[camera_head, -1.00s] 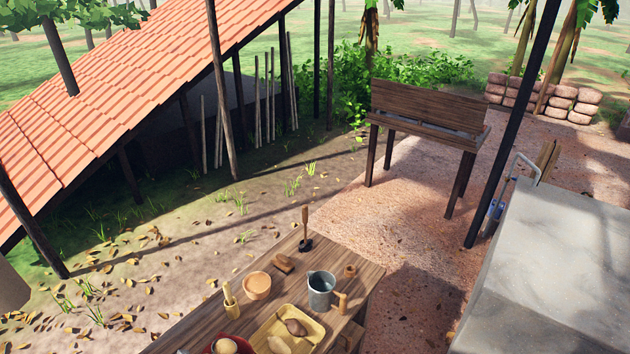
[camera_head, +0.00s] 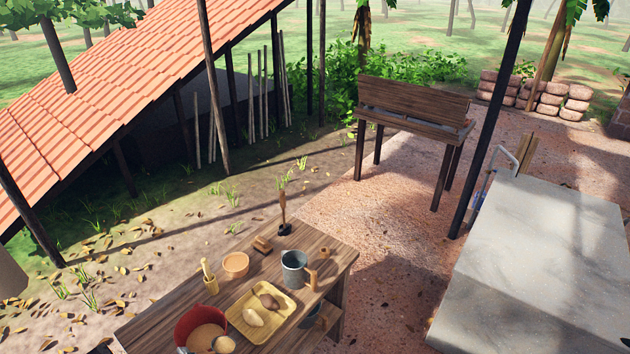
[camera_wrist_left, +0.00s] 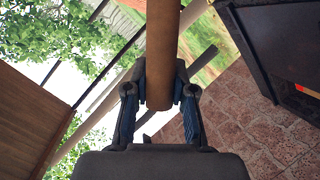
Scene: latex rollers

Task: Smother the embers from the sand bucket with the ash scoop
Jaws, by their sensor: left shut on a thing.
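My left gripper (camera_wrist_left: 158,92) shows in the left wrist view, shut on a thick round wooden handle (camera_wrist_left: 161,45). The handle runs up out of that view, so whatever is at its other end is hidden. A dark box (camera_wrist_left: 275,60) with a small orange-red glowing patch (camera_wrist_left: 308,91) is at the right of that view; I cannot tell if the patch is embers. In the head view a red bucket (camera_head: 187,325) with tan sand-like contents stands at the front of the wooden table. A pale round thing (camera_head: 225,344) overlaps its front rim. My right gripper is not in view.
A grey slab (camera_head: 545,265) stands right, beyond open ground. A dark post (camera_head: 487,130) rises beside it.

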